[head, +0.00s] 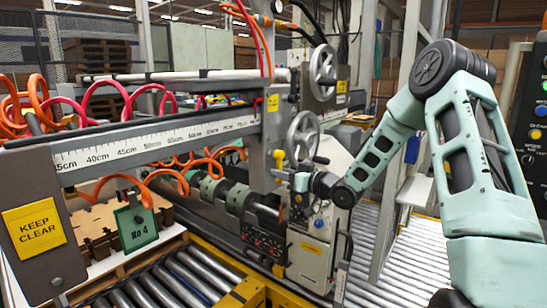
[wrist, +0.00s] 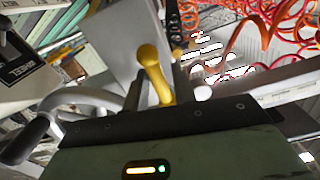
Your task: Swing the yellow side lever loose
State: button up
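The yellow side lever (head: 279,158) has a rounded knob and stands up on the side of the grey machine. It also shows in the wrist view (wrist: 152,62), rising just beyond the middle of my gripper's dark front edge. My gripper (head: 290,182) is at the machine's side, close by the lever's lower part. In the wrist view the fingers (wrist: 157,92) look apart, with the lever between them in the picture. Whether either finger touches the lever is not clear. The lever's base is hidden behind my gripper.
A crank with a black handle (wrist: 25,138) is at left in the wrist view. Orange coiled hoses (wrist: 275,32) hang at upper right there. A ruled beam (head: 160,140) and rollers (head: 175,285) lie left of the machine.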

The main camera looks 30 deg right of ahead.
jog(key=shift+s+a+r+m+p, duration=1.05)
jog(key=shift+a+r+m+p, duration=1.05)
jog(key=shift+m+p, duration=5.25)
jog(key=v, duration=0.8)
jog(key=shift+s+d+p, duration=0.2)
jog(key=shift+p, duration=0.15)
jog(key=shift+r, duration=0.15)
